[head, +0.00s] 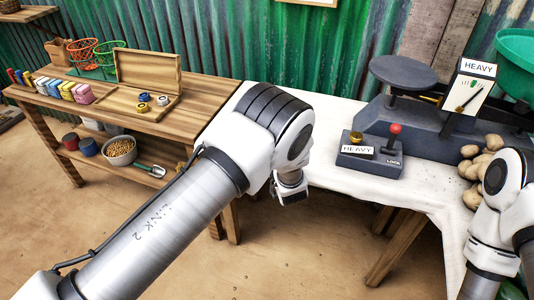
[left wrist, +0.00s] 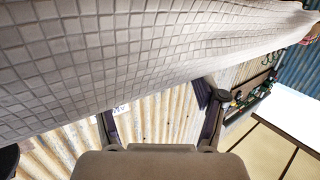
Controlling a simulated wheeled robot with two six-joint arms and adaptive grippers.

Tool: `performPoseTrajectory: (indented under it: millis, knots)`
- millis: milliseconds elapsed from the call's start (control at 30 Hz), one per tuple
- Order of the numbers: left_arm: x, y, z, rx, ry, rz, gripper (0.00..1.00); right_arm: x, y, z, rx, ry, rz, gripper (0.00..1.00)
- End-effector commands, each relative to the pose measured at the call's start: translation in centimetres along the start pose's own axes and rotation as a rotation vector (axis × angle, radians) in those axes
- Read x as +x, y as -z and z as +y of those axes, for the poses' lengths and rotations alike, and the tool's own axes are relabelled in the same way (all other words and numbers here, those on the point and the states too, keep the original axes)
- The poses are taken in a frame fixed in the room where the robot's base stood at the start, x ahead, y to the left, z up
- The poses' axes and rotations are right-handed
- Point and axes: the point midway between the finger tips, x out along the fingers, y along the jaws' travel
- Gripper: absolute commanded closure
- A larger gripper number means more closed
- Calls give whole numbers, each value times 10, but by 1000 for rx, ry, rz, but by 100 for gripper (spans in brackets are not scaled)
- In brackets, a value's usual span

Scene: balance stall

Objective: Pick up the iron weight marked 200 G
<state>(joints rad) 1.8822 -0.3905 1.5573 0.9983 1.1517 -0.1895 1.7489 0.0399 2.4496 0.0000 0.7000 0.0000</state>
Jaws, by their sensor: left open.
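A row of coloured blocks (head: 67,90) and wire baskets (head: 82,53) stand left of the box. A dark scale (head: 430,130), a HEAVY control box with a red knob (head: 395,129) and potatoes (head: 470,168) are on the white-covered table (head: 340,185). A gap separates the tables.

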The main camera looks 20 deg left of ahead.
Motion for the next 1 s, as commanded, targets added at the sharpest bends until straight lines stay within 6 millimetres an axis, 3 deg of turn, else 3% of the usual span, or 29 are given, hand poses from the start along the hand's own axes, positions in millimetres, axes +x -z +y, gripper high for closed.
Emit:
performPoseTrajectory:
  millis: [133, 367, 567, 600, 1000]
  knots:
    - [23, 1, -1, -2, 3, -1, 29, 1, 1, 0, 0, 0, 1, 60]
    - [25, 1, 0, -1, 2, 0, 29, 1, 0, 0, 0, 0, 1, 60]
    - [25, 1, 0, -1, 2, 0, 97, 1, 0, 0, 0, 0, 1, 60]
    - [25, 1, 0, -1, 2, 0, 100, 1, 0, 0, 0, 0, 1, 60]
    - [24, 6, 0, -1, 1, 1, 100, 1, 0, 0, 0, 0, 1, 60]
